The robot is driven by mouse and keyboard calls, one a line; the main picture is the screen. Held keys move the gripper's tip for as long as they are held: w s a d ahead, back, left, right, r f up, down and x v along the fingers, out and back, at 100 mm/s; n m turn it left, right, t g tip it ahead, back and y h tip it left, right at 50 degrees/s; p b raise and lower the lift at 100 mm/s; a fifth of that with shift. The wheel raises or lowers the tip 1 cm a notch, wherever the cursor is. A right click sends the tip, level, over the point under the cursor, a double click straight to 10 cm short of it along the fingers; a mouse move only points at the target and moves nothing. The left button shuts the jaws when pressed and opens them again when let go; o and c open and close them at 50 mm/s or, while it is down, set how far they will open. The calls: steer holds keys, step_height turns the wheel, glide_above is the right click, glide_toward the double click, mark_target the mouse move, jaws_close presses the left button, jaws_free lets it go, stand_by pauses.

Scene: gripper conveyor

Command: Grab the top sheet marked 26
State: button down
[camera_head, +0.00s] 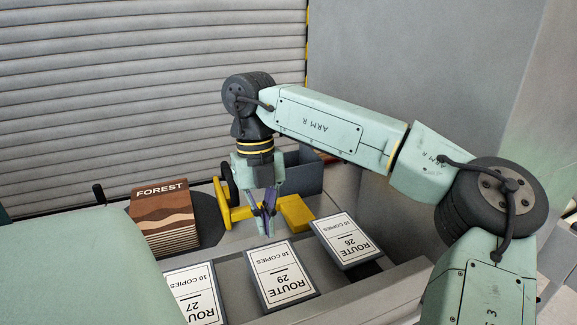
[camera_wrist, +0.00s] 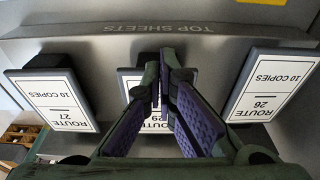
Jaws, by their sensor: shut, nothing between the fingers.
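The top sheet marked 26 (camera_head: 345,239) is a white card reading "ROUTE 26, 10 COPIES" on a dark backing, rightmost of three on a grey rack (camera_head: 236,280). It also shows at the right in the wrist view (camera_wrist: 266,85). The sheet marked 29 (camera_head: 282,275) is in the middle and the sheet marked 27 (camera_head: 192,292) is at the left. My gripper (camera_head: 268,226) is shut and empty, its purple-padded fingers together. In the wrist view its fingertips (camera_wrist: 163,62) are in front of sheet 29 and hide part of it. Sheet 26 is to their right, apart from them.
A stack of brown "FOREST" booklets (camera_head: 163,216) stands at the left. A yellow block (camera_head: 296,213) and a grey-blue bin (camera_head: 304,172) are behind the rack. The rack edge reads "TOP SHEETS" (camera_wrist: 158,28). A grey wall and a shutter are at the back.

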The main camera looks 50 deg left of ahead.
mark_target(278, 265)
steer(key=s+d+p, duration=0.1)
steer(key=d, duration=0.2)
steer(key=s+d+p, duration=0.1)
steer(key=d, duration=0.2)
steer(key=d+p, duration=0.1)
steer(key=d, duration=0.3)
steer(key=shift+s+r, duration=0.15)
steer(key=shift+s, duration=0.25)
steer(key=shift+f+p, duration=0.3)
steer(key=shift+p, duration=0.15)
steer(key=shift+a+f+b, duration=0.1)
steer(key=shift+f+b, duration=0.6)
steer(key=shift+b, duration=0.05)
steer(key=shift+w+a+f, duration=0.1)
steer(key=shift+w+a, duration=0.1)
steer(key=shift+a, duration=0.55)
steer(key=shift+w+a, duration=0.15)
steer(key=shift+a, duration=0.55)
steer(key=shift+w+a+r, duration=0.1)
steer(key=shift+w+r, duration=0.05)
steer(key=shift+r, duration=0.55)
